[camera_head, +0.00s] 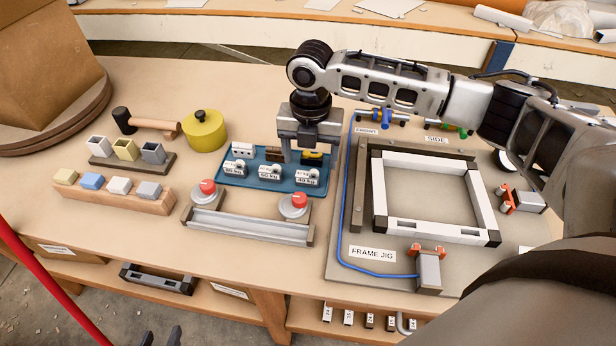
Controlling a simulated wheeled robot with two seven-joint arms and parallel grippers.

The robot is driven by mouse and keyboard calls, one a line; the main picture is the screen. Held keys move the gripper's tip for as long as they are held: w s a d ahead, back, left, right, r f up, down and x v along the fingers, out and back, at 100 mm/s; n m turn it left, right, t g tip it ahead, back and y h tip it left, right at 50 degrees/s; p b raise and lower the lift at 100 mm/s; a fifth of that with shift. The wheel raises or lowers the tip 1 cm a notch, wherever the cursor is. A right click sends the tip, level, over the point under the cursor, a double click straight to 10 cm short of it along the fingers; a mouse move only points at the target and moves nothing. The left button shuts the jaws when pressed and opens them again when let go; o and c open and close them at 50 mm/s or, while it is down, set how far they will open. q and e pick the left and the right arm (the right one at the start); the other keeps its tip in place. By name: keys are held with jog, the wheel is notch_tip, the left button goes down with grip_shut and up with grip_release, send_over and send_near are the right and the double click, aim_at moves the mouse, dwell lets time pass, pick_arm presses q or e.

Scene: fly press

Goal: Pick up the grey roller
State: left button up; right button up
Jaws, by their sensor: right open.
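I cannot single out a grey roller with certainty. The blue tray (230,179) holds small pale rounded pieces (270,171) with weight labels, and white, dark and yellow parts behind them. My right gripper (306,155) points down over the back right of this tray. Its jaws are open, and its fingers hide part of the tray's back row. I cannot tell whether it touches anything. Two dark tips at the bottom edge look like my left gripper (161,338). The rest of it is out of frame, and I cannot tell its jaw state.
The frame jig (343,262) with a white frame fills the right of the table. A grey channel fixture (250,228) with two red knobs stands in front of the tray. A yellow round container (205,133), a hammer (152,124) and racks of coloured blocks (115,197) are left.

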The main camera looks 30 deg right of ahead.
aim_at(307, 175)
jog(key=f, duration=0.5)
jog(key=shift+w+a, duration=0.2)
jog(key=c, duration=1)
jog(key=shift+r, duration=0.1)
jog(key=shift+r, duration=0.1)
